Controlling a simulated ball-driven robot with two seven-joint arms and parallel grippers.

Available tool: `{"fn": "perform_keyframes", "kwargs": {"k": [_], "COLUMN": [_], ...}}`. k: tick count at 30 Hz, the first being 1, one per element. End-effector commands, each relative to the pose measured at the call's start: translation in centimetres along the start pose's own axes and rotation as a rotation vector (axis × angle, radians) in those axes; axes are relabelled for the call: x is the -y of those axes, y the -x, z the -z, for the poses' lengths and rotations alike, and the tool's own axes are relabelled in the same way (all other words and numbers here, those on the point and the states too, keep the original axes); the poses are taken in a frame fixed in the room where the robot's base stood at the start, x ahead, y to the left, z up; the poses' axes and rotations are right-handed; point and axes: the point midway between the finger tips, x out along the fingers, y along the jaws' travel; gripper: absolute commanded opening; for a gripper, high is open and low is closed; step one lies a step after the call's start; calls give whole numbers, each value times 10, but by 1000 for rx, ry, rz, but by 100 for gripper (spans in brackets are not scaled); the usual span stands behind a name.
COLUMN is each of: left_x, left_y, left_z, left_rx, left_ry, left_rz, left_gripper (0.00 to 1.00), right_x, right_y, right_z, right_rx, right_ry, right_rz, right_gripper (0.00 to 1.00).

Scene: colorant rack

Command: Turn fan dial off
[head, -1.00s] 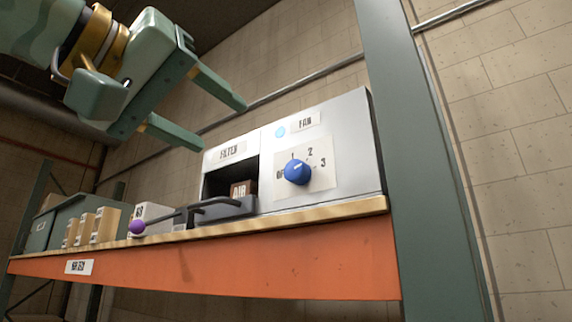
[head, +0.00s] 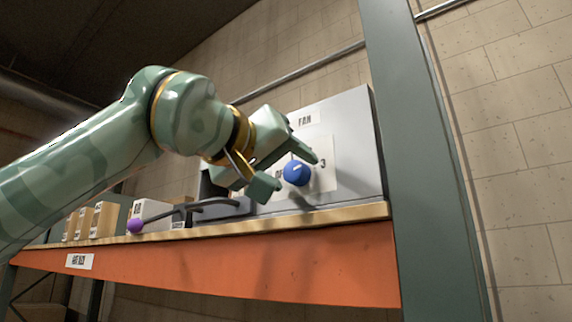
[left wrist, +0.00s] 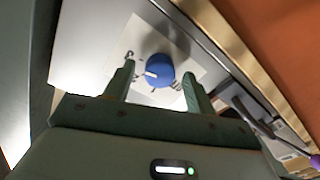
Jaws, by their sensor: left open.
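The blue fan dial (head: 297,172) sits on a white label plate on the grey box front, under the word FAN. Its white pointer mark shows, but I cannot tell which setting it marks. In the left wrist view the dial (left wrist: 160,69) lies between and just beyond my fingertips, with its mark toward the left. My left gripper (head: 291,171) is open at the dial, one finger above and one below left; it also shows in the left wrist view (left wrist: 159,70). I cannot tell whether the fingers touch the dial. My right gripper is not in view.
The box stands on a wooden shelf with an orange beam (head: 310,262). A grey-green upright post (head: 425,150) rises close to its right. A dark rod with a purple knob (head: 135,226), small boxes (head: 104,219) and a white box (head: 150,210) lie left.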

Motion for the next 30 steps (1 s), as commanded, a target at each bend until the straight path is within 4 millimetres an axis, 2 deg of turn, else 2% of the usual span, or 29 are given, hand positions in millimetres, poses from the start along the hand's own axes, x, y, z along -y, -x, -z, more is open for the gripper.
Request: {"fn": "perform_keyframes", "kwargs": {"k": [3,4,8,9,20,30], "left_x": [0,0,0,0,0,0], "left_y": [0,0,0,0,0,1], "left_z": [0,0,0,0,0,0], "left_rx": [0,0,0,0,1,8], "left_ry": [0,0,0,0,45,278], "left_rz": [0,0,0,0,2,4], "left_gripper": [55,50,14,11,11,11], "right_x": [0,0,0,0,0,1], "right_y": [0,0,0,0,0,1], "right_z": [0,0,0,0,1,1], "right_rx": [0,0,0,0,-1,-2], "right_ry": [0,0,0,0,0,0], "right_rz": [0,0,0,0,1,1], "right_gripper": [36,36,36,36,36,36]}}
